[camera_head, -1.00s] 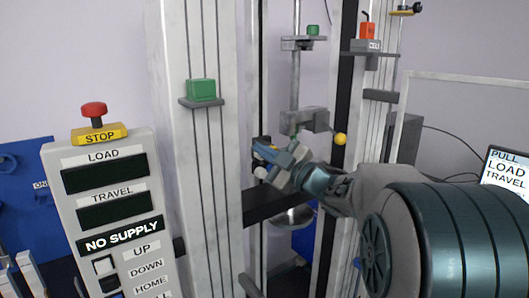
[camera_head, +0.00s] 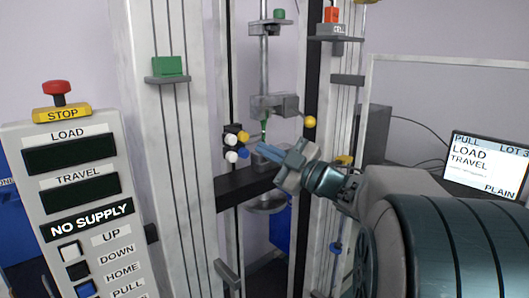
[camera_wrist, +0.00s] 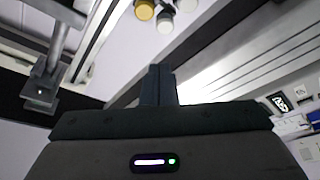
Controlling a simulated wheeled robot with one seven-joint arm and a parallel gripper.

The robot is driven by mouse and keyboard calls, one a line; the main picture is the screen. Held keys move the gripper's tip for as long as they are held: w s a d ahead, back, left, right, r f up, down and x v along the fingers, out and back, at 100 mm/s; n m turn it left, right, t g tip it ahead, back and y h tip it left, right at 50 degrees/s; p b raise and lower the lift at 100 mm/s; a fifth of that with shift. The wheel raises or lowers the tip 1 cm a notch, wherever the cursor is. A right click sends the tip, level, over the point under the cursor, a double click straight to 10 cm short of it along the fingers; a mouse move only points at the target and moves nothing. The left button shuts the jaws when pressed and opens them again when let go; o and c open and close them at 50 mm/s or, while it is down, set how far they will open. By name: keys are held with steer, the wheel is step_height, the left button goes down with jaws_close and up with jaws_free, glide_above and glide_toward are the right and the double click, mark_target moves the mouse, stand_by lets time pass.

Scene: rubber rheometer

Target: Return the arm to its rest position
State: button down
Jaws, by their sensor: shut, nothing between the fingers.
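My gripper (camera_head: 268,151) is in the middle of the head view, in front of the machine's dark crossbar. Its blue fingers are together and hold nothing, pointing left toward a small cluster of white, yellow and blue knobs (camera_head: 232,140). A gap shows between the fingertips and the knobs. In the wrist view the closed fingers (camera_wrist: 158,84) point up the picture, with the knobs (camera_wrist: 155,12) beyond them at the top. My arm reaches in from the right side of the head view.
A control panel (camera_head: 117,207) with a red stop button (camera_head: 57,94) stands at left; its display reads NO SUPPLY. Tall pale columns (camera_head: 175,190) flank the work space. A grey clamp with a yellow ball (camera_head: 310,121) hangs above my gripper. A monitor (camera_head: 486,165) stands at right.

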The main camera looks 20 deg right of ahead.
steer(key=s+d+f+m+g+h, duration=0.2)
steer(key=f+m+h, duration=0.4)
steer(key=m+h, duration=0.15)
steer(key=s+d+f+m+g+h, duration=0.1)
steer(key=s+d+f+m+h, duration=0.1)
steer(key=f+m+h, duration=0.5)
steer(key=s+a+f+g, duration=0.3)
steer(key=s+f, duration=0.1)
steer(key=s, duration=0.2)
steer(key=s+a+f+m+g+y, duration=0.1)
steer(key=s+a+f+g, duration=0.2)
steer(key=s, duration=0.4)
steer(key=s+a+f+m+g, duration=0.1)
steer(key=s+a+f+g, duration=0.2)
steer(key=s+f+g, duration=0.1)
steer(key=s+f, duration=0.1)
steer(key=s, duration=0.1)
steer(key=shift+s+f+y, duration=0.2)
steer(key=shift+s+y, duration=0.15)
stand_by(4.3)
